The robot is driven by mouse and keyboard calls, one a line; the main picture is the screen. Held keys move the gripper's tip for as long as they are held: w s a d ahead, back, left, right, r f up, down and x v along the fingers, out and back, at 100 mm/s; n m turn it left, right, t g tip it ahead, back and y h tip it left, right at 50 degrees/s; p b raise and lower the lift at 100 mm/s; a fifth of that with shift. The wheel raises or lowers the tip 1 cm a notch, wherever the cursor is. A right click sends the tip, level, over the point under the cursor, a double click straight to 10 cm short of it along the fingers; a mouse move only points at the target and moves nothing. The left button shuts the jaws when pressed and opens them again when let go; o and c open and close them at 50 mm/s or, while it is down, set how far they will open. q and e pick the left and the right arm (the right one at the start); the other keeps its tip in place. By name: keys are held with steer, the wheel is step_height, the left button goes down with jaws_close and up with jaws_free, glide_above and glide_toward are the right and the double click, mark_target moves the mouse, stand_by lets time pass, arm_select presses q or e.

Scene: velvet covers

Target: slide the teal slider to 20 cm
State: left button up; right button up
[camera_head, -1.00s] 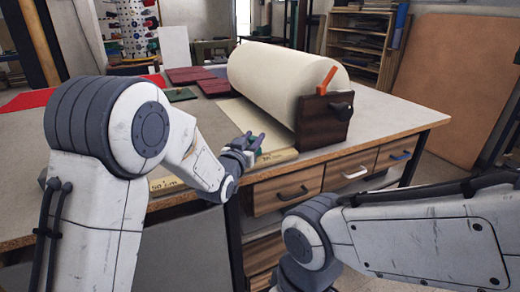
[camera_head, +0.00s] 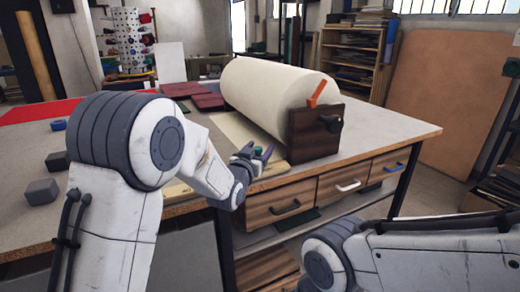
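The teal slider (camera_head: 258,149) shows as a small patch at my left gripper's fingers, by the table's front edge. Most of it is hidden by the gripper. My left gripper (camera_head: 262,155) has its dark fingers at the slider, one on each visible side; whether they press on it is too small to tell.
A large cream roll (camera_head: 270,88) with a dark wooden end block (camera_head: 315,132) and orange lever (camera_head: 317,92) lies right of the gripper. Dark red folded covers (camera_head: 207,100) lie behind. Grey blocks (camera_head: 41,191) and a blue ring (camera_head: 58,125) are at the left. Drawers (camera_head: 280,203) sit below.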

arm_select(q)
steer(key=v, duration=1)
steer(key=shift+s+b, duration=0.2)
steer(key=shift+b, duration=0.25)
arm_select(e)
steer(key=shift+f, duration=0.45)
arm_select(q)
steer(key=shift+a, duration=0.1)
